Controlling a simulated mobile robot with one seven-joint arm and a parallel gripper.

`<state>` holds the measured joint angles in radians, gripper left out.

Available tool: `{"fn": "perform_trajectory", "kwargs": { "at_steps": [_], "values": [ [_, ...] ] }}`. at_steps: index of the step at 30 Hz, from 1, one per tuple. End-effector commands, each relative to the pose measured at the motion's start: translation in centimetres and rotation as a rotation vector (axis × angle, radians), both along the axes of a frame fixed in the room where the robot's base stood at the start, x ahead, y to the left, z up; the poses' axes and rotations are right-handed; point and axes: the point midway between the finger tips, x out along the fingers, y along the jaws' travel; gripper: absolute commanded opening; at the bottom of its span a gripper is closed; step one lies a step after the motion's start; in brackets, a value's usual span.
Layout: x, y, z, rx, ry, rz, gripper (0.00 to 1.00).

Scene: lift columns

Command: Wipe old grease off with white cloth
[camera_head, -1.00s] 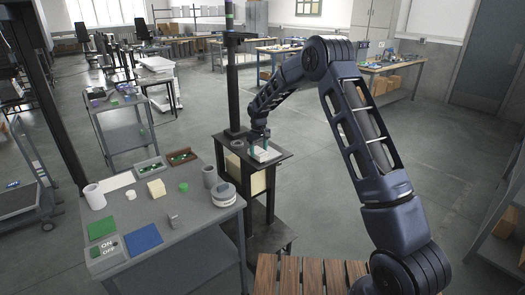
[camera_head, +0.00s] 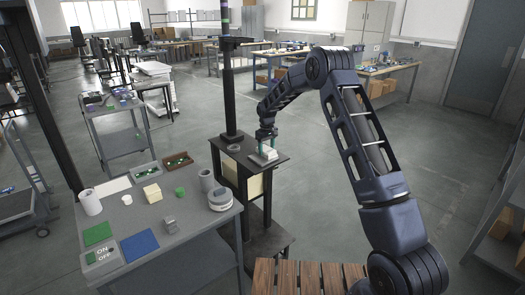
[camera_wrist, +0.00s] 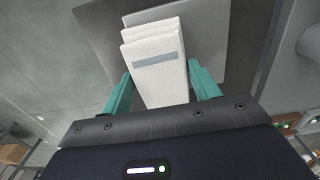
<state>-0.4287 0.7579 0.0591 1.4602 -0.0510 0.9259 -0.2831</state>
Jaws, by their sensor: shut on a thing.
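My gripper (camera_head: 267,146) is at the small dark platform (camera_head: 276,160) on the lift column (camera_head: 231,80). In the wrist view, its teal fingers (camera_wrist: 160,92) stand on either side of a folded white cloth (camera_wrist: 156,65) with a grey band and are shut on it. In the head view the white cloth (camera_head: 263,155) shows below the fingers, over a light grey plate on the platform. I cannot tell whether the cloth touches the surface. No grease is clearly visible; the cloth and gripper hide part of the platform.
A wooden slatted surface (camera_head: 305,277) is at the bottom. Open floor lies right of the column.

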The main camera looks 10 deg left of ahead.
Motion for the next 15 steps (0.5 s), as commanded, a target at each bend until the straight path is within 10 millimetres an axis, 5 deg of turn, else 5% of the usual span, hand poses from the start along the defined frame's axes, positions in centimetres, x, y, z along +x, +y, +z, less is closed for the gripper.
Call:
{"fn": "perform_trajectory", "kwargs": {
  "at_steps": [8,15],
  "values": [
    [1.5,-1.5,0.0,0.001,-0.001,-0.001,0.36],
    [-0.1,0.1,0.0,-0.001,0.001,0.002,0.36]
  ]
}}
